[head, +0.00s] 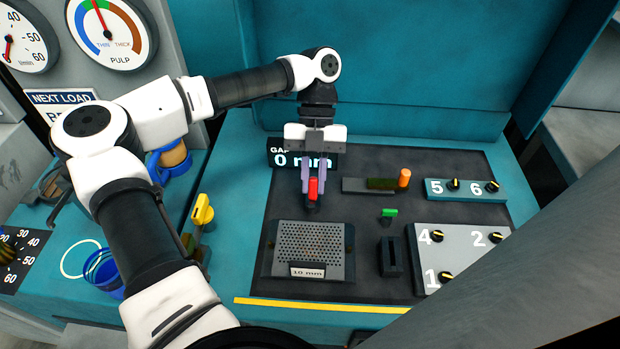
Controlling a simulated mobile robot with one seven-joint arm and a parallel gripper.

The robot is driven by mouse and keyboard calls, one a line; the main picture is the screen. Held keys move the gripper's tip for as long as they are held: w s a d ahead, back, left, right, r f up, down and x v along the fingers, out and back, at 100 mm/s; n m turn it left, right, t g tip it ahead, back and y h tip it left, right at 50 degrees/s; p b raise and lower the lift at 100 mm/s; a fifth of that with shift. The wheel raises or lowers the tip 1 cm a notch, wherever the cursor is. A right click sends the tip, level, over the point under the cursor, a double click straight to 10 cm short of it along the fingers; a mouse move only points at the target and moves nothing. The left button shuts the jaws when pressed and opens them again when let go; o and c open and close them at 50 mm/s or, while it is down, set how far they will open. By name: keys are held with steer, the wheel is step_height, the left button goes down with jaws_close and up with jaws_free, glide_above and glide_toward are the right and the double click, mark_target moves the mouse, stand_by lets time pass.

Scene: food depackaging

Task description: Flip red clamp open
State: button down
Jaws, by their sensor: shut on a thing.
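The red clamp (313,188) stands on the dark mat behind the perforated plate, with its red part pointing up and a dark base under it. My gripper (313,186) reaches down from behind, with its two purple fingers on either side of the red part. The gripper is shut on the clamp. The clamp's lower joint is small and partly hidden, so its exact angle is hard to tell.
A perforated plate (309,240) labelled 10 mm lies in front. A green-topped part (389,213), an orange cylinder (404,178) and numbered knob panels (466,236) stand to the right. A yellow handle (203,210) and blue cups (103,270) are at the left.

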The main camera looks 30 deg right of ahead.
steer(key=shift+w+d+g+y+p, duration=0.35)
steer(key=shift+w+g+y, duration=0.2)
steer(key=shift+g, duration=0.45)
steer(key=c, duration=1.4)
jaws_free()
steer(key=shift+o, duration=0.2)
step_height(320, 180, up, 20)
steer(key=p, duration=0.6)
